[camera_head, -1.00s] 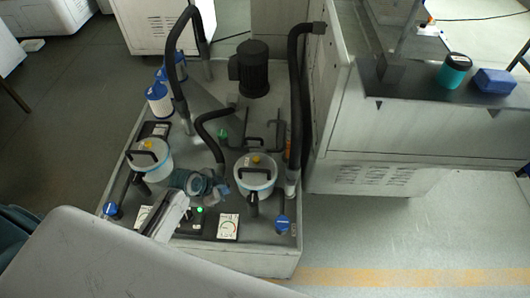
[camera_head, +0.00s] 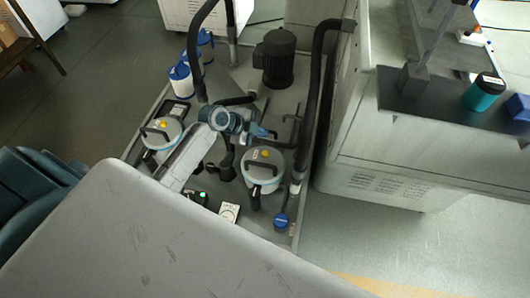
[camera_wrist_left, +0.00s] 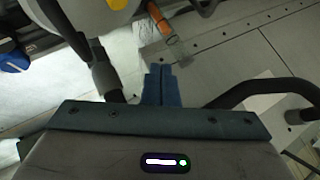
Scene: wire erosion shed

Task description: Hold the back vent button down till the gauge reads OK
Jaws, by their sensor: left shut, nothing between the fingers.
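Two white canisters stand on a grey machine bed, each with a black handle and a yellow button on its lid: the left button (camera_head: 163,124) and the right button (camera_head: 265,153). I cannot tell which is the back vent button. My left gripper (camera_head: 267,133) is shut and empty, raised just behind the right canister (camera_head: 262,173). In the left wrist view the shut fingertips (camera_wrist_left: 161,84) are apart from a yellow button (camera_wrist_left: 88,4) at the top left edge. A white dial gauge (camera_head: 229,211) sits at the front, partly hidden; its reading is too small to tell.
A black hose (camera_head: 313,95) rises right of the canisters, and a black motor (camera_head: 278,58) stands behind. A green light (camera_head: 203,194) glows near the gauge. A blue knob (camera_head: 281,221) is front right. A grey cabinet (camera_head: 400,165) borders the right side.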

